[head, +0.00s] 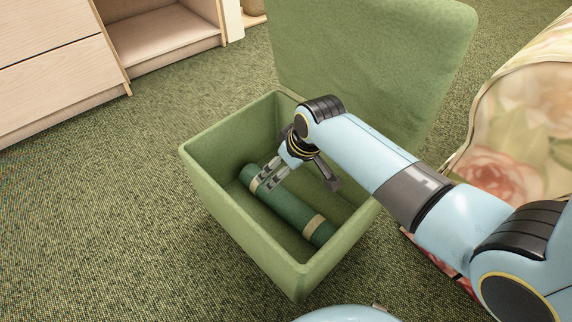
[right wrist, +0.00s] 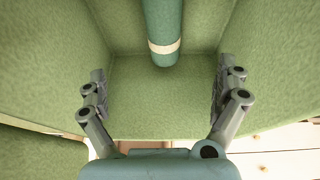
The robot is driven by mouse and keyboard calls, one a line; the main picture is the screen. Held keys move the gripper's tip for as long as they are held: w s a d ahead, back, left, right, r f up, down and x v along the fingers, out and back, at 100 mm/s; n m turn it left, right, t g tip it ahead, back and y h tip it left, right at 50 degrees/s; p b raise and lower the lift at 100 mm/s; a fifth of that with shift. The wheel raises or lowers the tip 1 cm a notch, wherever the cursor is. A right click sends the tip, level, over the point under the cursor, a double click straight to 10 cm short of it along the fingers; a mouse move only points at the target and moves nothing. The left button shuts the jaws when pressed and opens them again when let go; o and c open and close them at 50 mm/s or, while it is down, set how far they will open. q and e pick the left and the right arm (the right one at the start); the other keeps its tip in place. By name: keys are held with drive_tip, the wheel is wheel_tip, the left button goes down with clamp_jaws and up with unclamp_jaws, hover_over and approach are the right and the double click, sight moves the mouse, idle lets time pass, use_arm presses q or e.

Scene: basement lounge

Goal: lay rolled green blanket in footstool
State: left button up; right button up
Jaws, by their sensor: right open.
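The rolled green blanket (head: 285,205), dark green with two pale bands, lies inside the open green footstool (head: 218,203), on its floor. In the right wrist view the end of the blanket (right wrist: 163,28) with one pale band shows at the top middle, between the footstool's walls (right wrist: 272,60). My right gripper (head: 272,180) reaches down into the footstool over the blanket's far end. In the right wrist view the right gripper (right wrist: 160,90) is open, its fingers wide apart with nothing between them. My left gripper is not in view.
The footstool's lid (head: 375,55) stands raised at the back. A flower-patterned seat (head: 530,125) is close on the right. A pale wooden cabinet (head: 55,65) stands at the upper left. The carpet (head: 105,215) left of the footstool is clear.

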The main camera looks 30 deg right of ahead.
drive_tip(key=v, duration=1.2)
idle(0.5)
